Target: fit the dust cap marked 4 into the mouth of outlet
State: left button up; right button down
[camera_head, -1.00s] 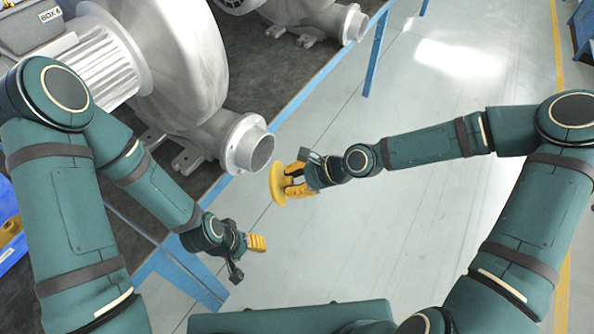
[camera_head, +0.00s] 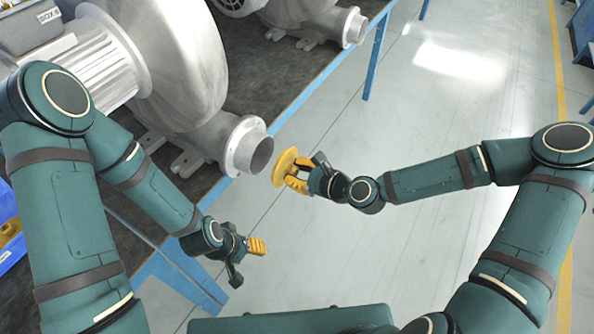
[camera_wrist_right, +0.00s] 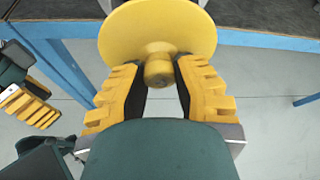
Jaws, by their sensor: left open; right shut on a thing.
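The dust cap (camera_head: 284,166) is a yellow disc with a short knob. My right gripper (camera_head: 297,178) is shut on the knob and holds the cap in the air, its disc facing the outlet. The right wrist view shows the cap (camera_wrist_right: 157,32) ahead of my right gripper's fingers (camera_wrist_right: 160,75), with the knob between them. No number on the cap can be seen. The outlet (camera_head: 262,155) is the grey flanged pipe of the near blower. Its round mouth is open, and the cap is a short gap to its right. My left gripper (camera_head: 257,246) is open and empty, below the outlet.
The near blower (camera_head: 180,65) stands on a dark bench top (camera_head: 262,88) with a blue edge. A second blower (camera_head: 310,15) stands farther back. A blue bin (camera_head: 10,248) with yellow things is at the left edge. The floor to the right is clear.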

aim_at(286, 166)
jog(key=shift+w+a, duration=0.75)
jog(key=shift+a, duration=0.25)
jog(key=shift+w+a, duration=0.7)
jog(key=shift+a, duration=0.3)
jog(key=shift+w+a, duration=0.55)
jog(key=shift+a, duration=0.25)
dwell(0.4)
jog(key=c, duration=0.7)
grip_release()
jog(key=shift+c, duration=0.2)
jog(key=v, duration=1.2)
